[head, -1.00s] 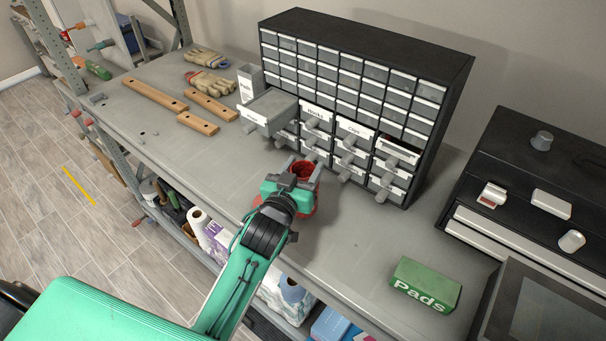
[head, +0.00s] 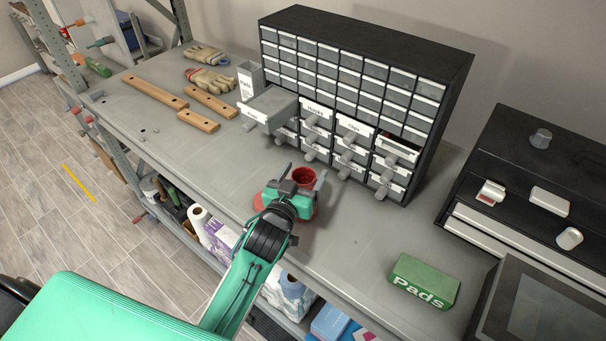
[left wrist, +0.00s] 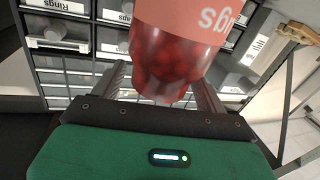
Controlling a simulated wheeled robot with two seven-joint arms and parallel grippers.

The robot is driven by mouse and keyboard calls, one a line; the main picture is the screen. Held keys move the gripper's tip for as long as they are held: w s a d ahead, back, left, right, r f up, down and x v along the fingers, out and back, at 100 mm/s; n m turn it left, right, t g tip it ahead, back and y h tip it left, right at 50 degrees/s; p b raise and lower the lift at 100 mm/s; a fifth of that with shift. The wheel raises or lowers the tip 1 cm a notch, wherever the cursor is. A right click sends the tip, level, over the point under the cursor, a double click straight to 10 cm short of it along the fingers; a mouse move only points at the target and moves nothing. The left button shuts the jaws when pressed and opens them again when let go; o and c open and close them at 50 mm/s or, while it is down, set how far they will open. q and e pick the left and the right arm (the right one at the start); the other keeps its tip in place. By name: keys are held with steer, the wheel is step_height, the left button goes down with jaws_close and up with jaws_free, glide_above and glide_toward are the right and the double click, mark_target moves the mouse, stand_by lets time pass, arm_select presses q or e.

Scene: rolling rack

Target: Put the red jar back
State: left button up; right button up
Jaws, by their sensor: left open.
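The red jar (head: 304,177) is on the workbench in front of the drawer cabinet, its open-looking round top showing in the head view. In the left wrist view the jar (left wrist: 165,68) is see-through red with small red contents and a pale red label that reads upside down. My left gripper (head: 303,178) is open, with its fingers on either side of the jar; I cannot tell whether they touch it. A flat red round patch (head: 313,212) shows partly under the gripper, the rest hidden. My right gripper is not in view.
The black drawer cabinet (head: 440,92) stands behind, with a large drawer (head: 270,106) pulled out at left and a smaller one (head: 397,150) ajar at right. A green Pads box (head: 424,281) lies front right. Wooden bars (head: 155,93) and gloves (head: 208,79) lie left.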

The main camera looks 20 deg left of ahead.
arm_select(q)
steer(key=s+a+b, duration=0.1)
steer(key=s+b, duration=0.3)
steer(key=s, duration=0.8)
steer(key=shift+r, duration=0.2)
steer(key=shift+f, duration=0.1)
